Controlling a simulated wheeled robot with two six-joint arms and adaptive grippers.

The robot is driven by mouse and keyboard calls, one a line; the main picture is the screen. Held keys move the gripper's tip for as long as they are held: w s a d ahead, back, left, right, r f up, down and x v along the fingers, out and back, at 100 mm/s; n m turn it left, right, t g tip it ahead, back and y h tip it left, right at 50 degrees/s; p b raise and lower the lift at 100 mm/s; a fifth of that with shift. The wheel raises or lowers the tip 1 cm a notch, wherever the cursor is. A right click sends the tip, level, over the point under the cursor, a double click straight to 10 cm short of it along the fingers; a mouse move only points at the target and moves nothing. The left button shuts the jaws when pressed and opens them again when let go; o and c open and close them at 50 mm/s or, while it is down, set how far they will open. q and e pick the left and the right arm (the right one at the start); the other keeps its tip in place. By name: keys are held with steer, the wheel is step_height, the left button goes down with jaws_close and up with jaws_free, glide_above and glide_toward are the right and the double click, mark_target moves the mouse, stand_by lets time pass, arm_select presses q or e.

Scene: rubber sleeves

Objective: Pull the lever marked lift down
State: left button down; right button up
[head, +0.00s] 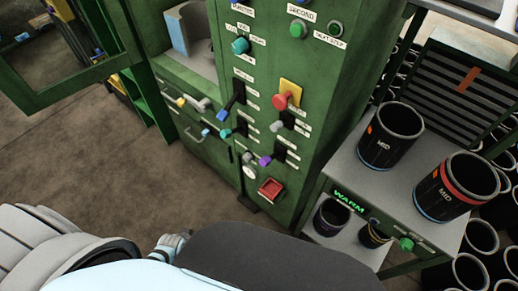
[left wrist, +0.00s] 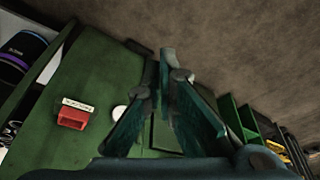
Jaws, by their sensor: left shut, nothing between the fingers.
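The green machine's front panel (head: 262,75) carries several small levers and knobs with white labels too small to read, so I cannot tell which is marked lift. My left gripper (head: 170,246) is low in front of the machine, below and left of the levers, touching none. In the left wrist view it (left wrist: 170,72) is shut and empty, with the machine's lower front behind it. My right gripper is not in view.
A red mushroom button (head: 281,101) on a yellow plate sits right of the blue-handled lever. A red square switch (head: 270,188) is low on the panel. At right, a shelf marked WARM (head: 349,201) holds black sleeves (head: 391,138). An open green door (head: 60,70) stands left. Brown floor lies between.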

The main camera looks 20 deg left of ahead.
arm_select(q)
steer(key=w+r+n+t+h, duration=0.1)
steer(key=w+r+t, duration=0.1)
steer(key=w+r, duration=0.55)
steer(key=w+r+n+t+h, duration=0.1)
steer(key=w+r, duration=0.4)
steer(key=w, duration=0.5)
steer(key=w+d+r+t+h, duration=0.1)
steer(key=w+d+r+h, duration=0.1)
steer(key=r, duration=0.7)
steer(key=w+d+r+m+t+h+b, duration=0.1)
steer(key=w+d+r+h, duration=0.1)
steer(key=w+d+r, duration=0.3)
step_height(320, 180, up, 5)
steer(key=shift+w+f, duration=0.1)
steer(key=shift+w, duration=0.7)
steer(key=shift+f, duration=0.1)
steer(key=b, duration=0.2)
glide_above(271, 158)
steer(key=s+a, duration=0.1)
steer(key=a, duration=0.3)
step_height(271, 158, down, 9)
steer(key=shift+r, duration=0.2)
